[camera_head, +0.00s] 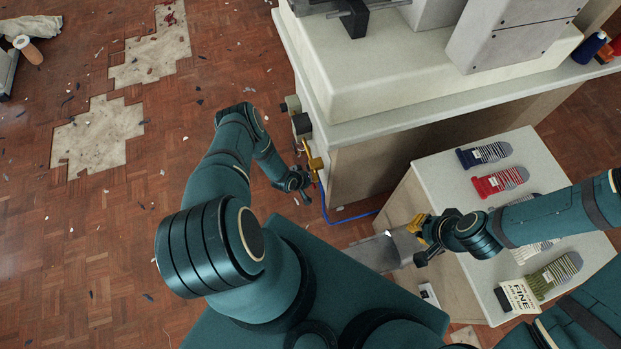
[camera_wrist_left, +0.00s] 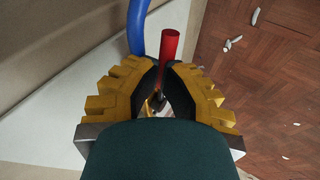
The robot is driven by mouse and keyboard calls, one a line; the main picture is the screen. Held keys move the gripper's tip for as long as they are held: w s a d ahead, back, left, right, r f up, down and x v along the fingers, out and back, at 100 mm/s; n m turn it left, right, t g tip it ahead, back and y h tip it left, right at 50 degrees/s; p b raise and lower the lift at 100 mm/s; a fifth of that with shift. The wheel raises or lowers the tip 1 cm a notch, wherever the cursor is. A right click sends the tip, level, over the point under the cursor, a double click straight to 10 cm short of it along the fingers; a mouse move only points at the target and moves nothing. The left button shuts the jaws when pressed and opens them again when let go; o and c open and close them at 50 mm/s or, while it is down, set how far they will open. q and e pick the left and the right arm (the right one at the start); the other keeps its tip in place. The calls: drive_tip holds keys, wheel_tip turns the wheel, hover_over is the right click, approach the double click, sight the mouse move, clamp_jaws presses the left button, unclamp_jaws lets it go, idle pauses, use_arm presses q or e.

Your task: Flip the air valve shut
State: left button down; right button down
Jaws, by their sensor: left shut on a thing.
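The air valve's red lever (camera_wrist_left: 170,48) shows in the left wrist view, sticking up between the yellow finger pads. A bit of brass body (camera_wrist_left: 153,106) shows below it. In the head view the brass fitting (camera_head: 314,161) sits on the side of the machine table. My left gripper (camera_head: 304,187) is just below this fitting; in the left wrist view its fingers (camera_wrist_left: 165,85) are closed on the lever. The lever is too small to make out in the head view. My right gripper (camera_head: 417,240) is open and empty beside the low sock table.
A blue hose (camera_head: 345,219) runs from the fitting's area toward the right. The machine table (camera_head: 390,118) stands close to my left arm. A low table (camera_head: 430,190) with several striped socks is at the right. A grey metal tray (camera_head: 378,252) is near my right gripper.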

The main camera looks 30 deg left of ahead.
use_arm(q)
drive_tip(key=shift+r, duration=0.15)
drive_tip(key=shift+r+p, duration=0.5)
drive_tip(key=shift+r, duration=0.2)
use_arm(e)
drive_tip(key=shift+r, duration=0.45)
drive_tip(key=shift+s, duration=0.1)
